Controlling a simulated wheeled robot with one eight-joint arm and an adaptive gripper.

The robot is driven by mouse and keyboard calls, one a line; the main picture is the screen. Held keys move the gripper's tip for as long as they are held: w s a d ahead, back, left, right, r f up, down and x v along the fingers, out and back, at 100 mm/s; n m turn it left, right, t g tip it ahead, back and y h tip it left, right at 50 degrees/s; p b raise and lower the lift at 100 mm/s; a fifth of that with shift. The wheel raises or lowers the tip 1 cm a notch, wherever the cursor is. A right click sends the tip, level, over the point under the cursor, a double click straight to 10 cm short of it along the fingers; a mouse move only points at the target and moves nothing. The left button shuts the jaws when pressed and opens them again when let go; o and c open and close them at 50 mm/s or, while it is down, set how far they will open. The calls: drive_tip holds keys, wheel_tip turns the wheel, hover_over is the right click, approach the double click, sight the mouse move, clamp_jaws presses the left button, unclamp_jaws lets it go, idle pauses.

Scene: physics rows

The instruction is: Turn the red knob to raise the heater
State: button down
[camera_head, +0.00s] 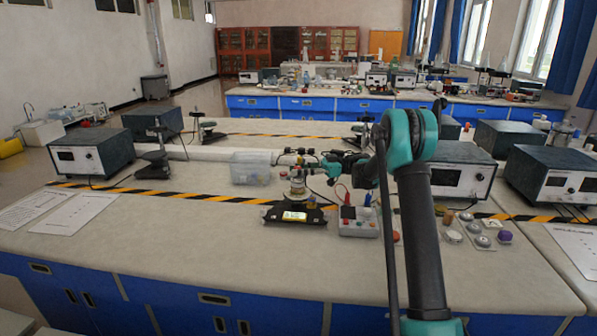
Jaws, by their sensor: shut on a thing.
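The heater apparatus (297,190) is a small stacked metal device on a black base with a lit yellow-green display, in the middle of the near bench. My gripper (292,158) reaches in from the right at the top of the apparatus, with its dark fingers shut. A tiny reddish spot beside the fingers appears to be the red knob (283,174); it is small and partly hidden, so its turn angle cannot be read. The heater's height is also too small to tell.
A clear plastic box (251,168) stands just left of the apparatus. A grey control box (358,222) with wires is close on its right. Power supplies (92,155) and small metal stands are around.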

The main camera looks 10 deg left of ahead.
drive_tip(key=shift+n+g+h, duration=0.3)
drive_tip(key=shift+n+g, duration=0.3)
drive_tip(key=shift+g, duration=0.6)
drive_tip(key=c, duration=1.3)
unclamp_jaws()
drive_tip(key=shift+o, duration=0.2)
drive_tip(key=shift+t, duration=0.4)
